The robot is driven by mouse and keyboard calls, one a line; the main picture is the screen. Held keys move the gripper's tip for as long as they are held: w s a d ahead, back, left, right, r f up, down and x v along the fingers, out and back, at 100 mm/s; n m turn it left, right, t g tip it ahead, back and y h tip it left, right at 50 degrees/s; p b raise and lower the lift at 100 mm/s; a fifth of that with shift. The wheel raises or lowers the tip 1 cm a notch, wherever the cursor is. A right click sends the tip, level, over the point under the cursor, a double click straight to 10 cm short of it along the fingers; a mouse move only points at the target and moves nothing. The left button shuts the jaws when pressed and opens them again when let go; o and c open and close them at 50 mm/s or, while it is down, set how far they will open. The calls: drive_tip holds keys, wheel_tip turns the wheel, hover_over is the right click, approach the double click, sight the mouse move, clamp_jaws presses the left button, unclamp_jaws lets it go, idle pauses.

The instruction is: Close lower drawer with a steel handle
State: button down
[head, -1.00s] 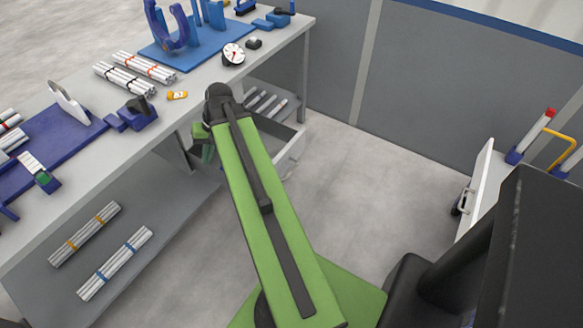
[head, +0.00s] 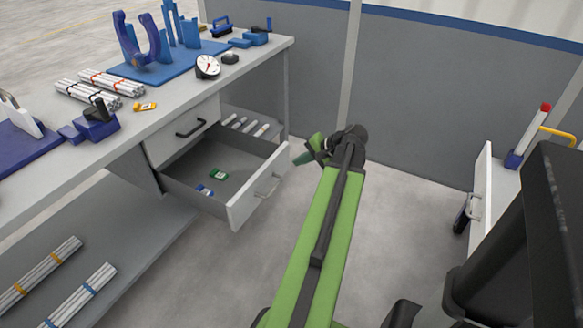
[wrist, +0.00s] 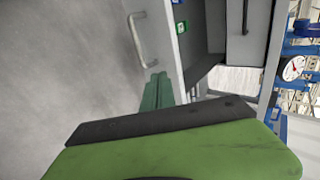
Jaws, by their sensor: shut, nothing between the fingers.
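The lower drawer (head: 235,205) is pulled out from under the workbench, with a steel handle (head: 268,184) on its white front. Inside it lie a green item (head: 218,173) and a blue item (head: 205,190). The upper drawer with a dark handle (head: 190,128) is shut above it. My gripper (head: 304,157) is shut and empty, to the right of the drawer front and apart from it. In the wrist view the steel handle (wrist: 138,40) is at the upper left, and the green fingers (wrist: 158,92) show below it, beside the drawer front.
The workbench top (head: 180,95) carries pipe bundles, a gauge (head: 207,66) and blue fixtures. Pipes lie on a shelf behind the drawer. A white cabinet door with a handle (head: 475,207) stands at the right. The floor in front of the drawer is clear.

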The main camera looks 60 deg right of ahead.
sight(270, 166)
drive_tip(key=b+x, duration=0.1)
drive_tip(key=x, duration=0.2)
drive_tip(key=w+r+b+x, duration=0.1)
drive_tip(key=x, duration=0.2)
drive_tip(key=b+x, duration=0.2)
drive_tip(key=x, duration=0.1)
drive_tip(key=shift+w+f, duration=0.1)
drive_tip(key=shift+w, duration=0.95)
